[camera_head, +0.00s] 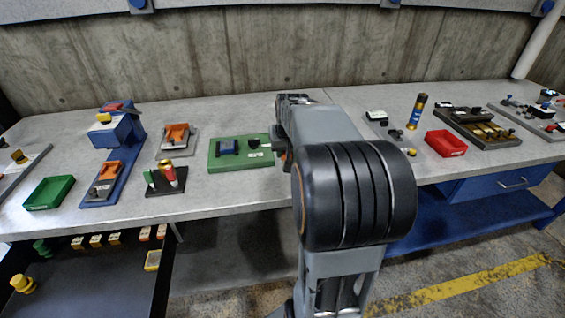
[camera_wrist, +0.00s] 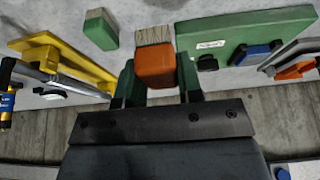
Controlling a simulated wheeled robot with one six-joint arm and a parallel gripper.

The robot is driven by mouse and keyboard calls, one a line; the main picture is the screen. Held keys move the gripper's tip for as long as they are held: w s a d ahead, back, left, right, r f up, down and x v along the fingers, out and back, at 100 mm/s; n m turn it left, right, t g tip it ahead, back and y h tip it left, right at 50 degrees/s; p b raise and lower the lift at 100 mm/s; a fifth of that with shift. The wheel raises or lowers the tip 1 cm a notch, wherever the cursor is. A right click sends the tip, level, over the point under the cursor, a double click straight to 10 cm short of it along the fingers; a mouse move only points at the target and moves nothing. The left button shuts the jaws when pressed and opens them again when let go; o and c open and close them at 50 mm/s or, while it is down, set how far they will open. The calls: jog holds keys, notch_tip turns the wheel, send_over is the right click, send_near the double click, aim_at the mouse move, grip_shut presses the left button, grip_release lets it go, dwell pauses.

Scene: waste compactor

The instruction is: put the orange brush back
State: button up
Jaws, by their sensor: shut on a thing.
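In the wrist view an orange brush (camera_wrist: 155,67) with a pale, wood-like end sits between the two dark green fingers of my gripper (camera_wrist: 156,62). The gripper is shut on the brush's orange part, and the pale end points away from the palm. A green brush-like block (camera_wrist: 101,29) with a similar pale end stands to the left of it, apart from the fingers. In the head view my arm covers most of the gripper and the held brush. I cannot tell whether the brush touches the table.
A green board (camera_head: 226,164) with a blue block lies left of my arm; it also shows in the wrist view (camera_wrist: 230,32). A yellow frame (camera_wrist: 75,62) with a metal rod is left in the wrist view. A red tray (camera_head: 446,144) and upright cylinder (camera_head: 416,111) stand right.

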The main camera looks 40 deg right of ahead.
jog(key=w+f, duration=0.1)
jog(key=w+d+f, duration=0.1)
jog(key=f, duration=0.1)
jog(key=w+f, duration=0.1)
jog(key=f, duration=0.1)
jog(key=shift+w+d+f, duration=0.2)
jog(key=shift+w+d, duration=0.15)
jog(key=shift+w, duration=0.05)
jog(key=shift+f, duration=1.6)
jog(key=shift+f+b, duration=0.2)
jog(key=shift+b, duration=0.2)
jog(key=o, duration=0.9)
